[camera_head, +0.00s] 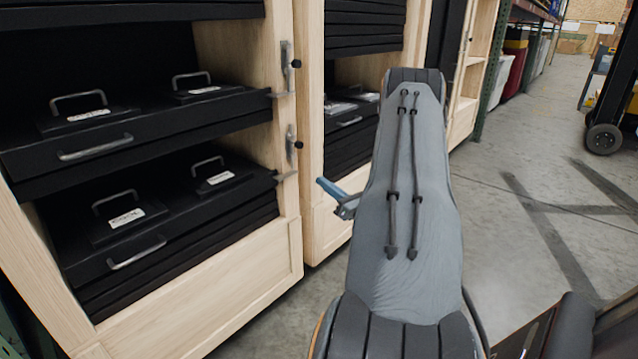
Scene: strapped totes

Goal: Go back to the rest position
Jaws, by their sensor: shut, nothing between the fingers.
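My arm (405,200), in a grey cover with two dark cables along it, rises through the middle of the head view and bends at a black ribbed joint at its top. My gripper (331,189) shows only in part, as a blue-grey piece jutting out to the left from behind the arm, in front of the second wooden cabinet. The rest of it is hidden by the arm. It appears shut and holds nothing that I can see. It looks apart from the cabinet, though the exact gap cannot be told.
A wooden cabinet (215,310) at left holds black drawers (120,155) with lidded, handled black totes (88,117). Metal latches (287,68) stick out from its right post. A second cabinet (312,215) stands behind my arm. Concrete floor (530,235) is open at right; a wheeled vehicle (604,138) stands farther off.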

